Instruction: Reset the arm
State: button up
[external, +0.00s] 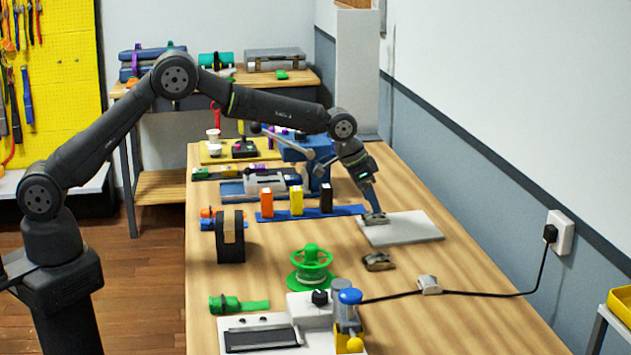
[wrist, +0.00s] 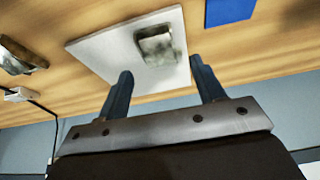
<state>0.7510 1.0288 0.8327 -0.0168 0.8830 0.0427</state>
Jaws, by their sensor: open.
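My gripper (wrist: 158,82) is open in the wrist view, its two blue-grey fingers apart with nothing between their tips. A metal buckle-like piece (wrist: 156,45) lies on a white plate (wrist: 95,50) just beyond the fingertips. In the external view my gripper (external: 374,214) is low over the left part of the white plate (external: 412,230), close to that metal piece. I cannot tell from these views whether the fingers touch it. My arm stretches out from its base at the left across the wooden table.
A second metal buckle (external: 378,261) lies in front of the plate. A green spool (external: 311,265), a black tape holder (external: 230,238) and a blue strip (external: 335,211) with orange, yellow and black blocks stand nearby. A black cable (external: 480,293) runs to the wall socket (external: 560,232).

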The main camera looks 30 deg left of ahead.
jog(key=v, duration=0.8)
jog(key=x, duration=1.1)
jog(key=shift+f, duration=0.3)
notch_tip(320, 180, up, 5)
jog(key=shift+s+d+f, duration=0.1)
jog(key=shift+f, duration=0.05)
jog(key=s+d+r, duration=0.3)
jog(key=s+r, duration=0.4)
jog(key=s, duration=0.4)
jog(key=s+a+f+m, duration=0.1)
jog(key=s+a+f, duration=0.1)
jog(key=s+a, duration=1.4)
jog(key=w+a+f, duration=0.1)
jog(key=w+f, duration=0.2)
jog(key=w, duration=0.2)
jog(key=shift+w+a+f, duration=0.2)
jog(key=shift+w+a, duration=0.15)
jog(key=shift+w, duration=0.05)
